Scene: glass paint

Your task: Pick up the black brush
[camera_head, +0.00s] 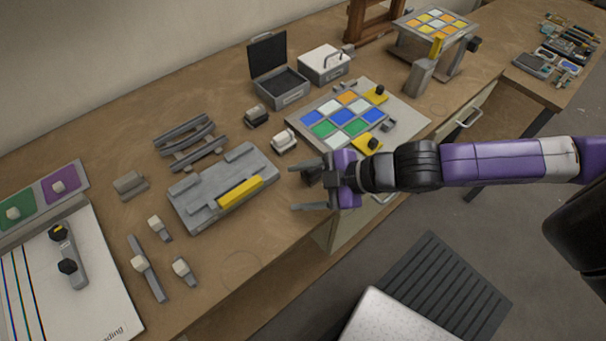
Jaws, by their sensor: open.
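A small dark block-shaped piece (257,115) with a grey part sits on the table, left of the coloured glass panel. It looks most like the black brush, but it is too small to be sure. My gripper (296,187) is open and empty, with its fingers pointing left. It is above the table's front edge, right of the grey fixture and in front of the dark piece. It is apart from the dark piece.
A white block (284,141) lies between the dark piece and my gripper. A grey fixture with a yellow bar (240,192), a grey rack (190,142) and an open case (281,91) are nearby. The coloured panel (414,123) lies behind my wrist. Bare table (240,272) shows at front.

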